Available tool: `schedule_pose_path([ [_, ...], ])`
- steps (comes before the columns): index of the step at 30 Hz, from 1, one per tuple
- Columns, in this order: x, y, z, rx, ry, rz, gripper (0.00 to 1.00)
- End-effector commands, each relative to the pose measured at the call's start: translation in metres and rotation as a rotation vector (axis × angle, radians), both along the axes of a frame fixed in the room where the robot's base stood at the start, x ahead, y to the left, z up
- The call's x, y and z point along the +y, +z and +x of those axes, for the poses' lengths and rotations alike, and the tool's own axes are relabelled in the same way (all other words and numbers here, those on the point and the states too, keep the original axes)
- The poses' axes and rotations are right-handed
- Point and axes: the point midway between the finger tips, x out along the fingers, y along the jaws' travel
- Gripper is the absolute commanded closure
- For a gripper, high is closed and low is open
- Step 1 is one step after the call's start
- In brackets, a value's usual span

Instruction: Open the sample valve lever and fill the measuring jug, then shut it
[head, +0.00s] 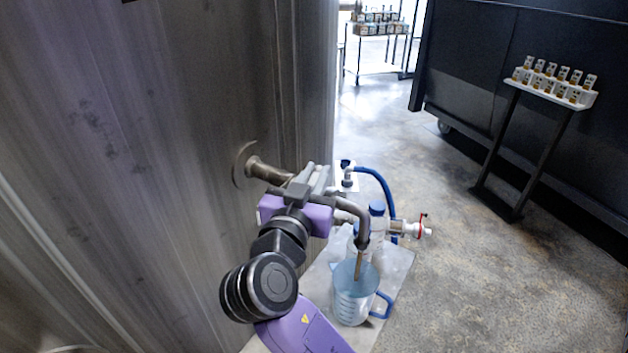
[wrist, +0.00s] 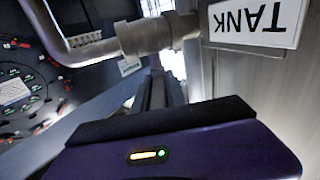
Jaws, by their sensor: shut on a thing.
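My gripper (head: 318,180) is at the pipe that comes out of the tank wall, shut on the sample valve lever, which its jaws mostly hide. In the wrist view the dark fingers (wrist: 158,90) point away toward the pipe (wrist: 145,36). The grey spout (head: 362,225) bends down over the measuring jug (head: 350,302), a clear bluish jug with a blue handle on its right. A thin brownish stream (head: 358,266) runs from the spout into the jug's mouth. The jug stands upright; its liquid level is hard to tell.
The jug stands on a small grey shelf (head: 398,268). A blue-capped bottle (head: 377,222), a blue hose (head: 384,182) and a fitting with a red handle (head: 421,228) are close behind it. A sample rack (head: 550,90) stands at the right. The floor between is clear.

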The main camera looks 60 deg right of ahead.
Motion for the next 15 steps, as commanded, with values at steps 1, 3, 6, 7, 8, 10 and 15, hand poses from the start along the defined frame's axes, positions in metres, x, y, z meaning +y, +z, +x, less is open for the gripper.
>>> schedule_pose_path([
  [1, -0.0001, -0.0029, -0.0013, 0.000, 0.030, 0.001, 1.00],
  [3, -0.0001, -0.0016, -0.0010, -0.001, 0.063, 0.000, 1.00],
  [6, 0.0004, -0.0004, -0.0005, 0.000, 0.087, -0.002, 1.00],
  [7, 0.0005, -0.0001, -0.0005, 0.000, 0.090, -0.002, 1.00],
  [8, 0.0005, 0.0001, -0.0003, 0.000, 0.091, -0.002, 1.00],
  [10, 0.0006, 0.0003, -0.0002, 0.000, 0.091, -0.002, 1.00],
  [15, 0.0005, 0.0003, -0.0001, 0.000, 0.090, -0.002, 0.82],
])
